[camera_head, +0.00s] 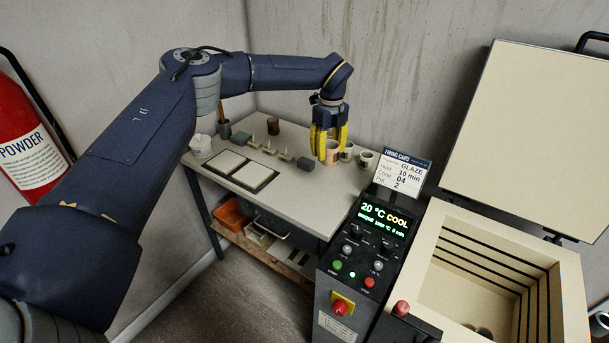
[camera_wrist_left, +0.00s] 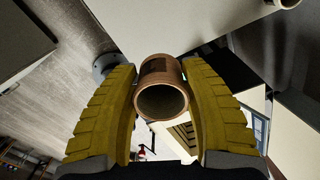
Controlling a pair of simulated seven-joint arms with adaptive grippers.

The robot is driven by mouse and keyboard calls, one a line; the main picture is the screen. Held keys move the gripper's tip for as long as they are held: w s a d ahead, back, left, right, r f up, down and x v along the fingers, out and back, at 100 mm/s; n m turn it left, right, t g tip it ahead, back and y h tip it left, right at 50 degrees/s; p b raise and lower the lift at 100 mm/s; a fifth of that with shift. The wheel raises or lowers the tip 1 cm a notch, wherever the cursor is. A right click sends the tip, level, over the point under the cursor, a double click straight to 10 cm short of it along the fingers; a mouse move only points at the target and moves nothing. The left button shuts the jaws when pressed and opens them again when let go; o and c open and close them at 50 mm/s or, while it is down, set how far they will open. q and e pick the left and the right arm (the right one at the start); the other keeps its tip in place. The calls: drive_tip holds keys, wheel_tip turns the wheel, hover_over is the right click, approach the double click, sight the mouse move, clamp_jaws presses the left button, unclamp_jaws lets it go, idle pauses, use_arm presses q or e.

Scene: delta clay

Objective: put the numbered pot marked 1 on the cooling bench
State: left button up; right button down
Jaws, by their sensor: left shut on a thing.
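My left gripper (camera_head: 329,150) is over the right part of the bench (camera_head: 300,190). Its yellow fingers are shut on a tan-brown pot (camera_head: 333,158), partly hidden by them in the head view. In the left wrist view the pot (camera_wrist_left: 161,100) sits between the two fingers, its round opening facing the camera and a dark patch on its side. I cannot read a number on it. In the head view it is at or close to the bench top; I cannot tell whether it touches. My right gripper is not in view.
Two small pots (camera_head: 346,152) (camera_head: 366,160) stand just right of the held pot. A dark pot (camera_head: 273,126), small stands and two dark-framed tiles (camera_head: 253,176) are further left.

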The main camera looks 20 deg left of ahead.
use_arm(q)
wheel_tip(320, 180, down, 19)
drive_tip(key=shift+r, duration=0.2)
idle(0.5)
drive_tip(key=shift+f, duration=0.15)
drive_tip(key=o, duration=1.2)
wheel_tip(320, 180, up, 12)
